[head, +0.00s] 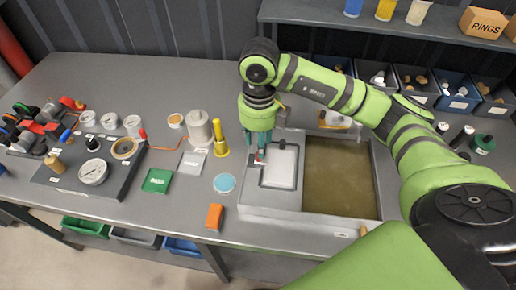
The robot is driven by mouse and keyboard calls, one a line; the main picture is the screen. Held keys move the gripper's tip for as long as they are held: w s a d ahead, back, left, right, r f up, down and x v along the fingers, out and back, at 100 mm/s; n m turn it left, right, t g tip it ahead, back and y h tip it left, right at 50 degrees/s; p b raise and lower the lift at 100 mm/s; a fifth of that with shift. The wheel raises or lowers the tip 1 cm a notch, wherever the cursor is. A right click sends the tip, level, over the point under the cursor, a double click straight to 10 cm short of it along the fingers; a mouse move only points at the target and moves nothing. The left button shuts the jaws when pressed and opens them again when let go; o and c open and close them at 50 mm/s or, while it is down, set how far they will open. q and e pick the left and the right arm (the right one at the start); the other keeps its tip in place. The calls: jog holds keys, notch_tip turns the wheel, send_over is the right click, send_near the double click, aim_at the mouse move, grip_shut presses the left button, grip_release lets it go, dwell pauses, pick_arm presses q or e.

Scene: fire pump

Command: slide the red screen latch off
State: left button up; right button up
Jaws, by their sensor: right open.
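The red screen latch (258,157) is a small red part at the left side of the grey screen unit, just beside its pale panel (280,167). My right gripper (262,150) points down right over the latch, with its dark fingers around or just above it. The fingers are open and partly hide the latch, so I cannot tell whether they touch it. My left gripper is not in view.
A water-filled basin (338,178) lies right of the panel. On the left stand a yellow tool (219,140), a grey cylinder (198,128), an orange block (214,217) and a gauge board (90,165). Parts bins (455,92) line the back right.

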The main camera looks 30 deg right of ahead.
aim_at(251, 160)
jog(key=shift+f+p, duration=0.55)
jog(key=shift+f, duration=1.8)
grip_shut()
jog(key=shift+w+a+f+b, duration=0.1)
jog(key=shift+a+f+b, duration=0.05)
jog(key=shift+b, duration=0.35)
jog(key=shift+w+a, duration=0.2)
jog(key=shift+a, duration=0.05)
jog(key=shift+w+a+r, duration=0.2)
jog(key=shift+w+a, duration=0.05)
jog(key=shift+a, duration=0.25)
jog(key=shift+s+d, duration=0.1)
grip_release()
jog(key=shift+d, duration=0.1)
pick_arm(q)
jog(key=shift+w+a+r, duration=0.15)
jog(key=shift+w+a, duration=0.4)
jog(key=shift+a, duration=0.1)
